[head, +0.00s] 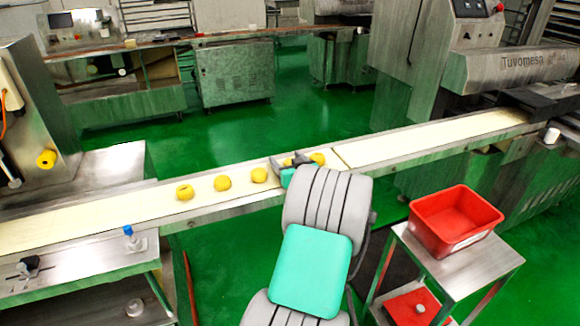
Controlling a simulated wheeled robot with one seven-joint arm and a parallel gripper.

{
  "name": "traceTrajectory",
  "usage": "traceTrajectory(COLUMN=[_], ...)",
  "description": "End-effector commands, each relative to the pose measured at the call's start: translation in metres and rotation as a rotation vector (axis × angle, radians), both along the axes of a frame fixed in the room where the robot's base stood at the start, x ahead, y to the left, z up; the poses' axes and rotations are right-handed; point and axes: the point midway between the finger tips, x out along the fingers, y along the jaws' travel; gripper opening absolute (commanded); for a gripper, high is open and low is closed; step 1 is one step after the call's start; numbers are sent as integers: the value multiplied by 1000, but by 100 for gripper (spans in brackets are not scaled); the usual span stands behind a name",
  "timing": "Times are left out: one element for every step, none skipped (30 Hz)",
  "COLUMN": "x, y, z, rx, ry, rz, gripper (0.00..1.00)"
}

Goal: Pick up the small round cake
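Several small round yellow cakes lie in a row along the pale conveyor belt (70,228). From left to right I see a left cake (184,192), a second cake (222,183), a third cake (259,175) and a right cake (318,158). My gripper (292,162) is over the belt, between the third cake and the right cake. The right cake is close beside it and partly hidden. My grey and teal arm covers the lower middle of the view. The fingertips are small and partly hidden by my wrist, so I cannot tell whether they are open or shut.
A red bin (456,217) stands on a metal cart (425,258) at the right, with a red tray (418,306) on its lower shelf. A large machine (500,72) covers the belt's right end. Green floor (300,105) lies open behind the belt.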

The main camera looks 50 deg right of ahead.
Motion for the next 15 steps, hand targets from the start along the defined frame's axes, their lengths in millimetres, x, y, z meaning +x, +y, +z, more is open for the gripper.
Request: traceTrajectory(x=[0,0,0,0,0,0,0,0,0,0,0,0,0,0,0], y=[0,0,0,0,0,0,0,0,0,0,0,0,0,0,0], z=[0,0,0,0,0,0,0,0,0,0,0,0,0,0,0], rx=[0,0,0,0,0,0,0,0,0,0,0,0,0,0,0], ry=[0,0,0,0,0,0,0,0,0,0,0,0,0,0,0], rz=[0,0,0,0,0,0,0,0,0,1,1,1,1,1,1], gripper=[65,62,59,56,54,51,48,46,42,40,38,34,32,29,26])
